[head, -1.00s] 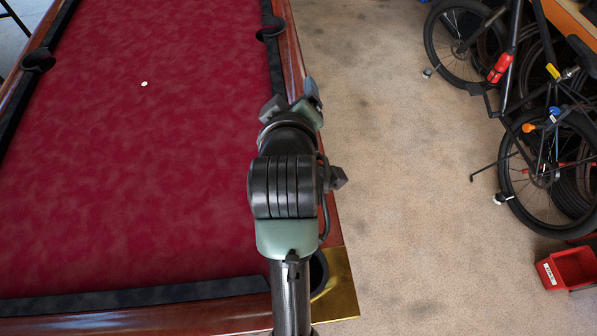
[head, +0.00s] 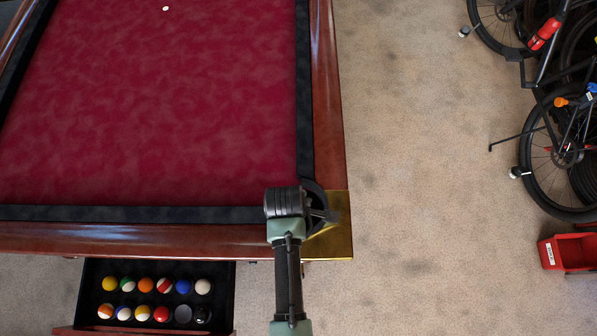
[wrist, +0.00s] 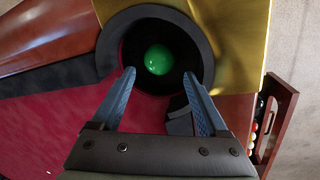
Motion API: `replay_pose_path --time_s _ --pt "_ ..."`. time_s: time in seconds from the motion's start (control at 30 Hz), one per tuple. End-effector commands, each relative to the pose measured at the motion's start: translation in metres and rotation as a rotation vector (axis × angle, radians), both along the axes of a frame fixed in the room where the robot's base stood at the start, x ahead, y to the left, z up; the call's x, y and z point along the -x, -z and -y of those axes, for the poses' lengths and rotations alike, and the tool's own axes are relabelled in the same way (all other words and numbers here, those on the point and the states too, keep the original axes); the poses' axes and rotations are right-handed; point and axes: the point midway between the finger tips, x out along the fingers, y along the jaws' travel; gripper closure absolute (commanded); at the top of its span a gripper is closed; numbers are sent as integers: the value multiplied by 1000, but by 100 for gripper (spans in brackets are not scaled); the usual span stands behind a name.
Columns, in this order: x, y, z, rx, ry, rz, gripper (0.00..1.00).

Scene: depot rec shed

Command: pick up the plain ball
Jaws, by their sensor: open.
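A green ball (wrist: 159,59) with no stripe showing sits down inside the dark round corner pocket (wrist: 118,22) in the wrist view. My gripper (wrist: 159,75) is open and empty, its two blue-grey fingers pointing toward the pocket, one to each side of the ball in the picture. The ball appears below the fingertips and apart from them. In the head view my arm reaches over the near right corner of the pool table (head: 160,120). There the pocket (head: 322,222) is partly covered by my arm, and the ball is hidden.
An open drawer (head: 94,265) below the table's near side holds two rows of balls, some plain, some striped. A small white spot (head: 165,8) lies on the red cloth. The floor right of the table is clear up to a bicycle (head: 560,150) and a red bin (head: 567,251).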

Motion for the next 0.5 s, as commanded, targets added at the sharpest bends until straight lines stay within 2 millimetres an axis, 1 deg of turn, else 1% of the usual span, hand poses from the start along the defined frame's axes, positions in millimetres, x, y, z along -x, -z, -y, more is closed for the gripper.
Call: replay_pose_path --time_s 0.23,0.4,0.5 --pt "-3 15 1 -1 1 1 22" --pt "-7 38 3 -1 1 -1 22" --pt "-10 48 3 -1 2 0 22"
